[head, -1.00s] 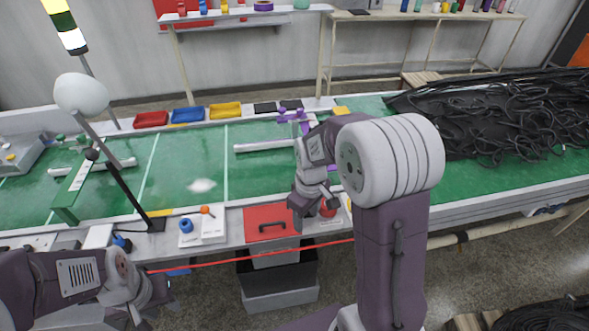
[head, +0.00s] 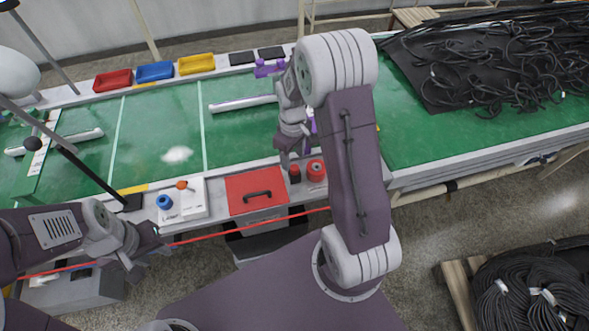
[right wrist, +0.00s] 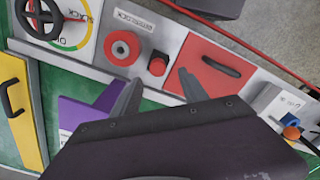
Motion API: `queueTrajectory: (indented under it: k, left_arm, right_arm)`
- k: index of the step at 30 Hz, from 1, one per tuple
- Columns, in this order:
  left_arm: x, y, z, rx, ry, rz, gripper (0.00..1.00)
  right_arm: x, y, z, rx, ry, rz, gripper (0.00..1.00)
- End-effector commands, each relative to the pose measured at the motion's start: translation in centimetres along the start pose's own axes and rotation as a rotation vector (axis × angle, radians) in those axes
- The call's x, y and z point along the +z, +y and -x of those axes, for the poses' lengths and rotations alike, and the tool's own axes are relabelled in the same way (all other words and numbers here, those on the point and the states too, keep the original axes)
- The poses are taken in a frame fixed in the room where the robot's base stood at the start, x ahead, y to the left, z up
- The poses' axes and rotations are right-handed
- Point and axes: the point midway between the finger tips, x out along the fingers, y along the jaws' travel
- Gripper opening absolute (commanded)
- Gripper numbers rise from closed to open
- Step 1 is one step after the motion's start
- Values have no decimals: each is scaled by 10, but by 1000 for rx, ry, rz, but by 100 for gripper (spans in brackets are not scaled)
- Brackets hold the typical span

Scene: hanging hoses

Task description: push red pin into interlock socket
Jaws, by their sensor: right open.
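A short red pin (right wrist: 158,63) stands on the grey edge panel in the right wrist view; it also shows, darker, in the head view (head: 294,174). Beside it is a red ring-shaped fitting (right wrist: 124,48) with a dark centre hole; it also shows in the head view (head: 316,170). I cannot tell for certain which part is the socket. My right gripper (right wrist: 157,88) is open and empty, its fingertips just short of the pin and either side of it. My left gripper (head: 146,248) hangs low at left, fingers apart, holding nothing visible.
A red panel with a black handle (head: 256,190) lies left of the pin. A white plate with blue and orange knobs (head: 182,200) is further left. A red cord (head: 250,224) runs along the front. Green belt (head: 160,135) lies behind; black hoses (head: 510,70) heap at right.

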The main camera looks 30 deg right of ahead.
Motion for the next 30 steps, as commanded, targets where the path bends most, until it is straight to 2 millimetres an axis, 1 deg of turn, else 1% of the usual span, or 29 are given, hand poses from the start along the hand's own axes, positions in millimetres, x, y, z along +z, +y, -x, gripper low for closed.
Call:
queueTrajectory:
  k: [2, 6, 9, 12, 17, 20, 21, 23, 30]
  left_arm:
    - [0, 0, 0, 0, 0, 0, 36]
    - [0, 0, -1, 0, 0, 0, 36]
    - [0, 0, -2, 0, 0, 0, 36]
    - [0, 0, -2, 0, 0, 0, 36]
    - [0, 0, -2, 0, 0, 0, 36]
    - [0, 0, -2, 0, 0, 0, 36]
    - [0, 0, -2, 0, 0, 0, 36]
    - [0, 0, -2, 0, 0, 0, 36]
    - [0, 0, -2, 0, 0, 0, 36]
  right_arm:
    - [1, 1, -8, -2, -3, 0, 51]
    - [4, 5, -35, -3, -5, -1, 51]
    - [3, 5, -48, -2, -3, 0, 51]
    - [2, 5, -52, -1, -1, 0, 51]
    - [2, 5, -51, 0, 0, 0, 51]
    - [2, 5, -51, 0, 0, 0, 26]
    - [2, 5, -51, 0, 0, 0, 15]
    - [2, 5, -51, 0, 0, 0, 0]
    - [2, 5, -51, 0, 0, 0, 0]
